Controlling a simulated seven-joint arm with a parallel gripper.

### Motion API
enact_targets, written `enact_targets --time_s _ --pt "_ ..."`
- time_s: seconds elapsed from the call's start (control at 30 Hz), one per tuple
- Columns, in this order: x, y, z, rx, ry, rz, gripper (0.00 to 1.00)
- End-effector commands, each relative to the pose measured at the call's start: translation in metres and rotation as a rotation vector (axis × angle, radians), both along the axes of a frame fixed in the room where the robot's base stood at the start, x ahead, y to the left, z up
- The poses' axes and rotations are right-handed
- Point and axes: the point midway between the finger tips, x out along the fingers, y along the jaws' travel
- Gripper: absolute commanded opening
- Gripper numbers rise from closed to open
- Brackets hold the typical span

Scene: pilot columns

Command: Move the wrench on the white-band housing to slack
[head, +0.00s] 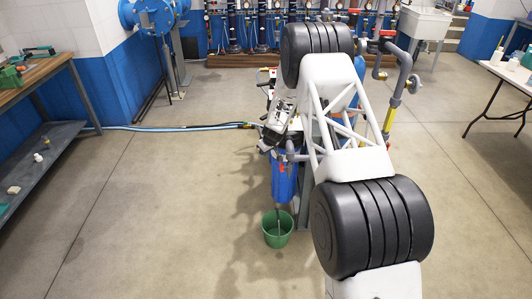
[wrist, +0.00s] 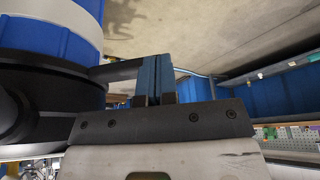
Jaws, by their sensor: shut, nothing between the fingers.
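In the wrist view, a blue housing with a white band (wrist: 70,22) fills the upper left, beside a black round collar. A dark bar that looks like the wrench handle (wrist: 115,72) runs from the collar toward the left side of my gripper (wrist: 158,78). My gripper's blue-padded fingers are shut together with nothing between them. The bar's end meets the finger outline; I cannot tell whether they touch. In the head view a blue housing (head: 284,180) hangs below my arm. I cannot make out its band or the wrench there, and my arm hides much of the area.
A green bucket (head: 277,231) stands on the floor under the blue housing. Grey piping with a yellow section (head: 390,118) is to the right of my arm. A workbench (head: 35,75) is at left, a white table (head: 510,75) at right. Floor between is open.

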Motion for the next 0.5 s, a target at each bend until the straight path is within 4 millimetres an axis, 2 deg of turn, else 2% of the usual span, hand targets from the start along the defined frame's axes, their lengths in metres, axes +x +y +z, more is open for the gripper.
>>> enact_targets --time_s 0.5 --pt "0.023 0.024 0.000 0.000 -0.001 -0.170 0.00"
